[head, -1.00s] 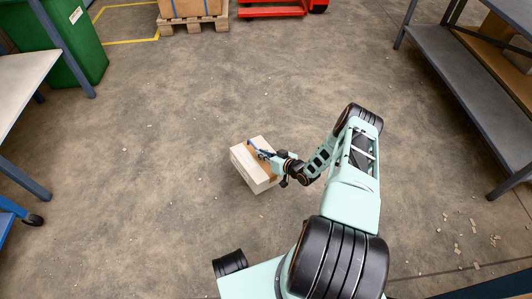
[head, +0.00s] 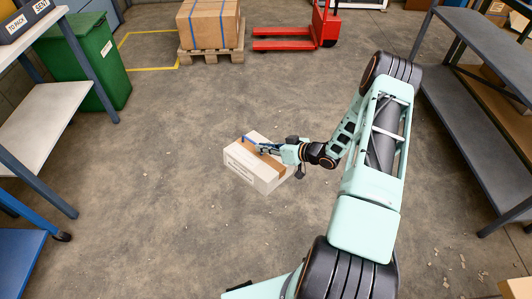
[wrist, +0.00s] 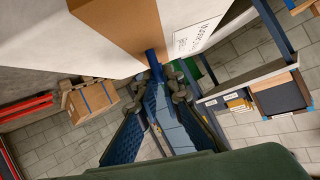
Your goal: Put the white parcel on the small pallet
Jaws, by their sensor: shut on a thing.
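The white parcel (head: 247,168) has a brown band across it and a blue handle (head: 249,140) on top. My gripper (head: 263,149) is shut on this handle at the top of the parcel. The parcel appears held off the floor, but the gap under it is hard to judge. In the wrist view the parcel (wrist: 65,45) fills the upper left, with the blue handle (wrist: 152,57) between the fingertips. A wooden pallet (head: 208,57) stands at the back and bears a large brown carton (head: 208,25) with blue straps.
A red pallet truck (head: 298,38) stands right of the pallet. A green bin (head: 95,60) and a workbench (head: 45,110) are at left. A grey shelf rack (head: 470,75) is at right. Yellow floor lines (head: 150,67) run left of the pallet. The middle floor is clear.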

